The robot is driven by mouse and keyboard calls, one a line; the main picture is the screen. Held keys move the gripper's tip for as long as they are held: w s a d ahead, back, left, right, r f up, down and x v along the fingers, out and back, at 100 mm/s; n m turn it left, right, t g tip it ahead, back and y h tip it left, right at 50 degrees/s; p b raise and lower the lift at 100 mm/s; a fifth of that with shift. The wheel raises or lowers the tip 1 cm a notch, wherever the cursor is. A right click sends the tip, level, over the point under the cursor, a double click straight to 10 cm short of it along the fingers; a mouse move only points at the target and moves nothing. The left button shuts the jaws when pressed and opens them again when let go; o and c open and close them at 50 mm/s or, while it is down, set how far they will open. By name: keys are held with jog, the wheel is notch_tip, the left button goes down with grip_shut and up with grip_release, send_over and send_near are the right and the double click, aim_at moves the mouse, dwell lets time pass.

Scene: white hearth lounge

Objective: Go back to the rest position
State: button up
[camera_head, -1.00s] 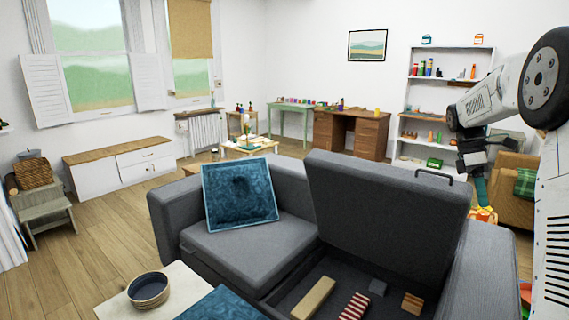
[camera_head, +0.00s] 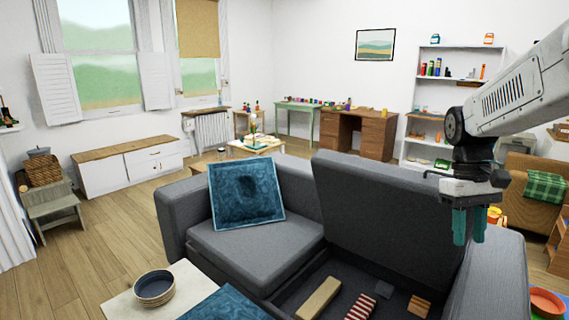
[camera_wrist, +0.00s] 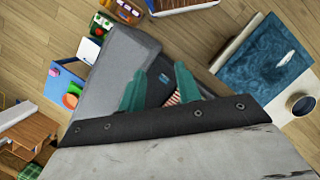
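My gripper (camera_head: 470,226) hangs with its teal fingers pointing down, above the right armrest of the grey sofa (camera_head: 250,252). The fingers are apart with nothing between them. In the wrist view my gripper (camera_wrist: 159,88) also shows its two fingers spread and empty. Below them are the sofa (camera_wrist: 124,62) and part of its storage well, with a striped block (camera_wrist: 173,98) partly hidden behind a finger.
The sofa's right seat lid (camera_head: 385,205) stands raised. Its open well holds a tan block (camera_head: 318,298) and other blocks. A blue cushion (camera_head: 245,192) leans on the left seat. A bowl (camera_head: 154,288) sits on a white table at front left. Shelves (camera_head: 455,100) stand behind.

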jog(key=s+a+t, duration=0.4)
jog(key=s+a, duration=1)
jog(key=s, duration=0.3)
jog(key=shift+s+a+r+t, duration=0.15)
jog(key=shift+s+a+t, duration=0.1)
jog(key=shift+s+t, duration=0.1)
